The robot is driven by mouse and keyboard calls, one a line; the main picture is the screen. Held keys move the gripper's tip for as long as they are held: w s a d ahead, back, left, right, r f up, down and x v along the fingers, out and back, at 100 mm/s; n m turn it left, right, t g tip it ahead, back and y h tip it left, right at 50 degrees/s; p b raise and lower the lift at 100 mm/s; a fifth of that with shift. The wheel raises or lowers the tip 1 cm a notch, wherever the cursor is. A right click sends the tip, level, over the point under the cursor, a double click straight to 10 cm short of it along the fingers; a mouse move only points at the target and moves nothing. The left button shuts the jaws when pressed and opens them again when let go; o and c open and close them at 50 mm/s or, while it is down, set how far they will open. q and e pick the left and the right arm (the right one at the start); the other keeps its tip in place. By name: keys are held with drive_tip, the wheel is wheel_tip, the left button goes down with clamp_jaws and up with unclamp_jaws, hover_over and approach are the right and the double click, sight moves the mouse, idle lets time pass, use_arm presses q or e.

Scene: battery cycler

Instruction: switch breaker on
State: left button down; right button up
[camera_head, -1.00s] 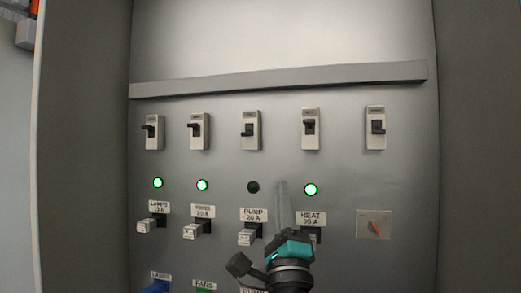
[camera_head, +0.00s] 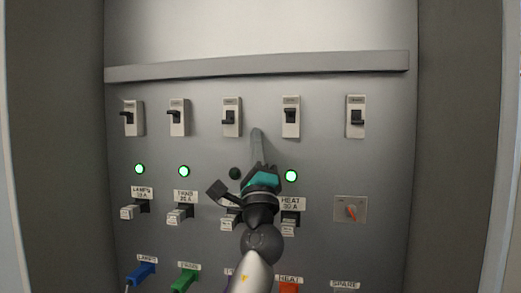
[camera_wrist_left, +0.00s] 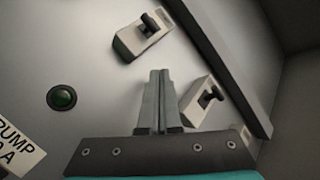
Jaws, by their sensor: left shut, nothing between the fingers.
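The pump breaker (camera_head: 232,117) is the third from the left in the upper row, a pale housing with a black lever. In the wrist view this breaker (camera_wrist_left: 142,35) is above and left of my fingertips. The lamp under it (camera_head: 235,173) is dark; it also shows dark in the wrist view (camera_wrist_left: 61,97). My left gripper (camera_head: 256,132) is shut and empty, its tips below and right of the pump breaker, apart from its lever. In the wrist view the closed fingers (camera_wrist_left: 161,75) point between this breaker and the heat breaker (camera_wrist_left: 203,100). My right gripper is not seen.
The heat breaker (camera_head: 291,116) is close on the right. The lamps panel light (camera_head: 139,168), the fans light (camera_head: 184,171) and the heat light (camera_head: 291,176) glow green. A grey rail (camera_head: 258,67) runs above the breakers. My left arm partly hides the pump handle (camera_head: 229,223).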

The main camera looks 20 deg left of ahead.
sight(228, 120)
use_arm(q)
drive_tip(key=shift+s+a+r+p, duration=0.55)
drive_tip(key=shift+s+a+p, duration=0.05)
drive_tip(key=shift+s+a, duration=0.1)
drive_tip(key=shift+s+a+r+p, duration=0.1)
drive_tip(key=shift+s+a+p, duration=0.15)
drive_tip(key=shift+a+p, duration=0.15)
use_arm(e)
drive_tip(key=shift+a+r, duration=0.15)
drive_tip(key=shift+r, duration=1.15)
use_arm(q)
drive_tip(key=shift+s+d+r, duration=0.1)
drive_tip(key=shift+s+r, duration=0.3)
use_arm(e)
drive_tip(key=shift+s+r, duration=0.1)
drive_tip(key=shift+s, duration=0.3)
